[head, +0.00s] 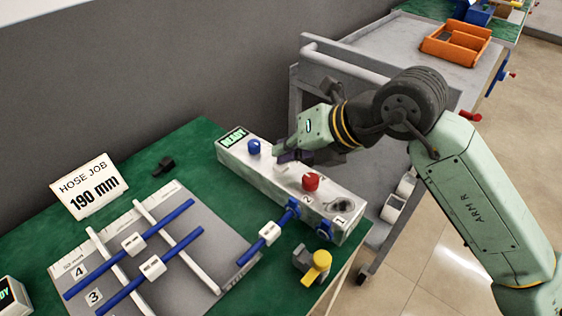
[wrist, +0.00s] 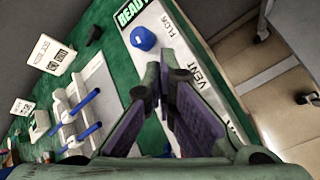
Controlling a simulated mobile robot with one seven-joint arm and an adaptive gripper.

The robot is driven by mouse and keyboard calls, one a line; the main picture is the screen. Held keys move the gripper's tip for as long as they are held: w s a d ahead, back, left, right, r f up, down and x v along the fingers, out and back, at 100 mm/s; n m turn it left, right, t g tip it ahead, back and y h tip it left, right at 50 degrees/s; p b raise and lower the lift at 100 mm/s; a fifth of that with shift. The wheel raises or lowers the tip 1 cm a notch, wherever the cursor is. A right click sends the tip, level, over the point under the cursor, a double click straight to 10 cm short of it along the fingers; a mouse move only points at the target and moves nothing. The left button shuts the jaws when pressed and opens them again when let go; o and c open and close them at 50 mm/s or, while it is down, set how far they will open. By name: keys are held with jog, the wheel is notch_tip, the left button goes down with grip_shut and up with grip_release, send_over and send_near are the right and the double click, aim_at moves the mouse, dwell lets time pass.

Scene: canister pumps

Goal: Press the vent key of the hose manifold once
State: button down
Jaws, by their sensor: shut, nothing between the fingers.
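The hose manifold (head: 230,160) is a long white box on the green table, with a lit READY display (head: 233,138) at its far left end. On its top are a blue knob (head: 254,147) and a red knob (head: 311,182). My gripper (head: 281,156) is shut and empty, its dark purple fingers over the top between these knobs. In the wrist view the fingertips (wrist: 165,84) are beside the VENT lettering (wrist: 194,77). The vent key itself is hidden or not clearly told apart there, and I cannot tell whether the fingers touch it. The blue knob also shows in the wrist view (wrist: 143,37).
A blue hose with a white tag (head: 269,231) joins the manifold's front. A yellow-topped fitting (head: 318,264) stands near the table edge. A grey hose board (head: 175,215) and a HOSE JOB 190 mm sign (head: 87,187) are at left. A grey cart (head: 400,60) stands behind.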

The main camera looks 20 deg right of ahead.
jog(key=shift+r, duration=0.9)
jog(key=shift+r+p, duration=0.1)
jog(key=shift+p, duration=0.2)
jog(key=shift+r+p, duration=1)
jog(key=shift+r, duration=1.4)
